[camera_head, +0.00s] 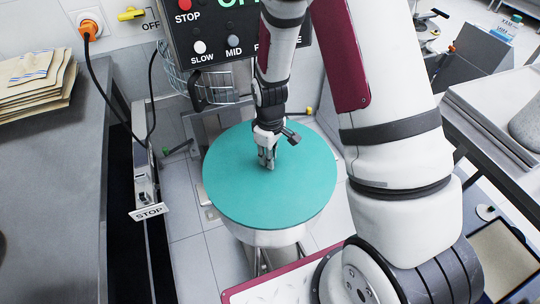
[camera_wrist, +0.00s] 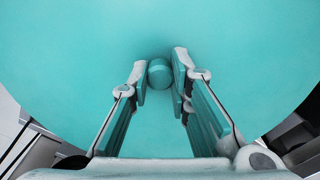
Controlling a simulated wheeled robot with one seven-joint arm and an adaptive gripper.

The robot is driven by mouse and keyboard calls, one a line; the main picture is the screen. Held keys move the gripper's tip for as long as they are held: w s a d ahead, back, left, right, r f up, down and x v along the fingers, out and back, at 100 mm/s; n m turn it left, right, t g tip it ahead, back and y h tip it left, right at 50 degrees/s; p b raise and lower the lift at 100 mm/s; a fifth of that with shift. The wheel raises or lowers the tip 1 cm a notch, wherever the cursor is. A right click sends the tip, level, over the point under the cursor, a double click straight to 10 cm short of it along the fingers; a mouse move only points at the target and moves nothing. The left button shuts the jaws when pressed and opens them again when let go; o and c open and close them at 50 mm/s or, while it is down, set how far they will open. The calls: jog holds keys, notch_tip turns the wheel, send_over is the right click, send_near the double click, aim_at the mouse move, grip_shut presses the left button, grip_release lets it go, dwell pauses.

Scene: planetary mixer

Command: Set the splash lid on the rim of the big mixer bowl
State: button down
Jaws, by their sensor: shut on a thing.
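The splash lid (camera_head: 240,195) is a flat teal disc, roughly level, in the middle of the head view. It also fills most of the wrist view (camera_wrist: 70,70). My gripper (camera_head: 268,162) is above the lid's middle with its fingers pointing down. In the wrist view, the fingers are shut on the lid's round teal knob (camera_wrist: 159,73), one on each side. The big mixer bowl (camera_head: 268,239) shows only as a pale wall under the lid's front edge. The lid hides its rim, so I cannot tell whether they touch.
The mixer's dark control panel (camera_head: 235,35) and wire guard (camera_head: 210,86) stand behind the lid. Another bench (camera_head: 495,130) is right. Tiled floor lies left of the bowl.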

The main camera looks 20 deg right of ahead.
dwell(0.8)
jog(key=c, duration=1.4)
grip_release()
notch_tip(320, 180, up, 12)
jog(key=shift+r, duration=0.1)
jog(key=s+r+m+t, duration=0.2)
jog(key=s+r+m, duration=0.1)
jog(key=s+r, duration=0.6)
jog(key=s+r+m+t, duration=0.3)
jog(key=s+r, duration=0.6)
jog(key=r, duration=0.5)
jog(key=shift+r+m+t+b, duration=0.15)
jog(key=shift+m+t+b, duration=0.25)
jog(key=shift+m, duration=0.3)
